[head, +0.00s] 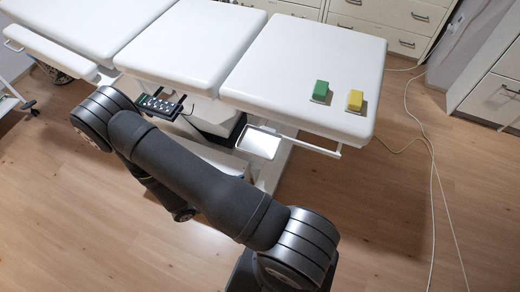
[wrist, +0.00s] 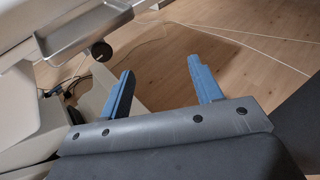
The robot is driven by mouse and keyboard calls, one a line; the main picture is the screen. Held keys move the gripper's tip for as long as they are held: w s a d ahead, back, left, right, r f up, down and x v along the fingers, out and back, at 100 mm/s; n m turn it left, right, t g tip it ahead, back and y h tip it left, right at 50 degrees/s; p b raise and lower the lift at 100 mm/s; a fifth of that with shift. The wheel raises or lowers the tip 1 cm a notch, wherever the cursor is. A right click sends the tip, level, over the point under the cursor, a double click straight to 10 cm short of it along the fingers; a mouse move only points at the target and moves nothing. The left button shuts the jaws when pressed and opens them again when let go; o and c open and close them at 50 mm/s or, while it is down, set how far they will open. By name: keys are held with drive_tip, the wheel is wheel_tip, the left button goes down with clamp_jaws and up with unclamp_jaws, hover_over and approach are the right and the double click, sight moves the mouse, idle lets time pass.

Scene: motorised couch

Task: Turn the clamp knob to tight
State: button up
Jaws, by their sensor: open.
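In the wrist view a dark round knob (wrist: 101,51), likely the clamp knob, sits just below the metal tray (wrist: 85,28) at the upper left. My gripper (wrist: 160,65) is open and empty, its two blue fingers wide apart. The knob is ahead and to the left of the left finger, apart from it. I cannot tell how tight the knob is. In the head view I cannot make out the knob, and my arm hides the gripper.
The white couch (head: 300,60) carries a green block (head: 320,91) and a yellow block (head: 355,100). The tray (head: 258,144) hangs at its near side. A button panel (head: 160,105) is further left. Cables (head: 432,190) lie on the floor, which is otherwise clear at right.

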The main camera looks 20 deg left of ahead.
wheel_tip(320, 180, down, 4)
drive_tip(key=n+t+y, duration=0.6)
drive_tip(key=n+y, duration=0.2)
drive_tip(key=y, duration=0.2)
drive_tip(key=w, duration=1.6)
drive_tip(key=shift+w+a+f, duration=0.15)
drive_tip(key=shift+w+a, duration=0.1)
drive_tip(key=shift+a, duration=0.05)
drive_tip(key=c, duration=1)
